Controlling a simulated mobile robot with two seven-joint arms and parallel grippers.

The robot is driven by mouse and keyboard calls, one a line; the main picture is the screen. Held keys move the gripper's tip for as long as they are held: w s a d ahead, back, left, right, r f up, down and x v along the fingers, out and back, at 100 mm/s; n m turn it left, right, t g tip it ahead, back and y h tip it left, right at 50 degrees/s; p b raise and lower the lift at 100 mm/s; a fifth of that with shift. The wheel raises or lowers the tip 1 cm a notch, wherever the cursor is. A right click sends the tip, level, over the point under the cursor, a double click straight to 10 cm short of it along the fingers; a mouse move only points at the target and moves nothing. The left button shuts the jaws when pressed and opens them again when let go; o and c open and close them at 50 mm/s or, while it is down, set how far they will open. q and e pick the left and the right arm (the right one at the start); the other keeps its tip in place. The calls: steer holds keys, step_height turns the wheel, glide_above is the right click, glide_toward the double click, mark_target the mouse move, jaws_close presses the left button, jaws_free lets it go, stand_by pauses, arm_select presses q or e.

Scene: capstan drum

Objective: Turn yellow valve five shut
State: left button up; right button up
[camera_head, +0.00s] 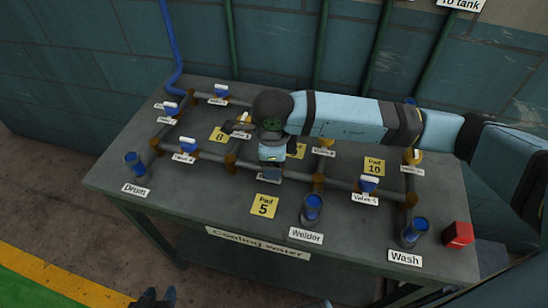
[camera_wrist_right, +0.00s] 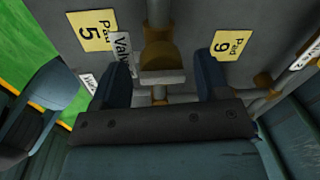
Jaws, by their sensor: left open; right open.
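In the right wrist view, a valve (camera_wrist_right: 160,58) with a yellow-brown body and a pale bar-shaped handle (camera_wrist_right: 162,78) sits between the fingers of my open right gripper (camera_wrist_right: 163,70). The fingers stand apart on either side of it; I cannot tell if either touches. Its label (camera_wrist_right: 122,55) reads "Valve", the number unclear; the yellow Pad 5 plate (camera_wrist_right: 95,30) lies beside it. In the head view my right gripper (camera_head: 272,152) points down over the pipes behind the Pad 5 plate (camera_head: 265,204) and hides this valve. My left gripper (camera_head: 158,297) is open at the bottom edge, off the table.
The grey table (camera_head: 225,205) carries pipes and several other valves, some blue, such as one (camera_head: 369,184) at right, some yellow (camera_head: 326,143). Blue-topped fittings stand at Drum (camera_head: 136,163), Welder (camera_head: 312,207) and Wash (camera_head: 414,230). A red block (camera_head: 458,235) is at the right corner.

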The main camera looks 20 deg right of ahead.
step_height(320, 180, up, 14)
steer(key=s, duration=0.1)
steer(key=shift+a, duration=0.25)
steer(key=shift+f, duration=0.15)
stand_by(0.3)
